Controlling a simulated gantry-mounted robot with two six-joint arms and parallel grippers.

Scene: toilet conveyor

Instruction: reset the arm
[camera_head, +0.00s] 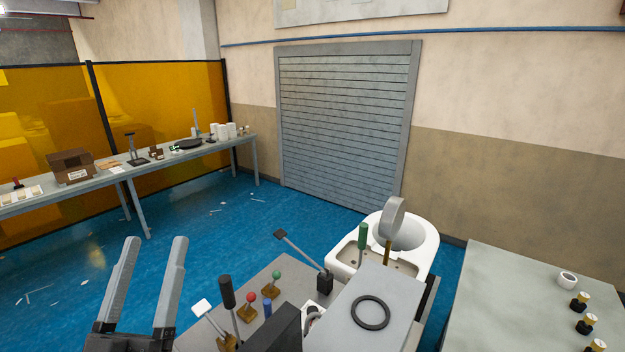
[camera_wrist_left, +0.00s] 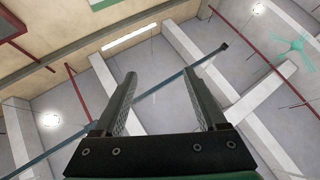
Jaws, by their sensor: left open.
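My left gripper (camera_head: 151,272) stands upright at the lower left of the head view. Its two grey fingers are apart with nothing between them. In the left wrist view the open gripper (camera_wrist_left: 158,88) points up at the ceiling, and its fingers hold nothing. My right gripper does not show in either view.
A white toilet (camera_head: 430,245) sits behind the panel. A grey box with a black ring (camera_head: 370,313) is in front of it. A grey table (camera_head: 500,290) with small fittings is at the right. A long workbench (camera_head: 136,170) stands at the left. Blue floor (camera_head: 190,235) lies open between.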

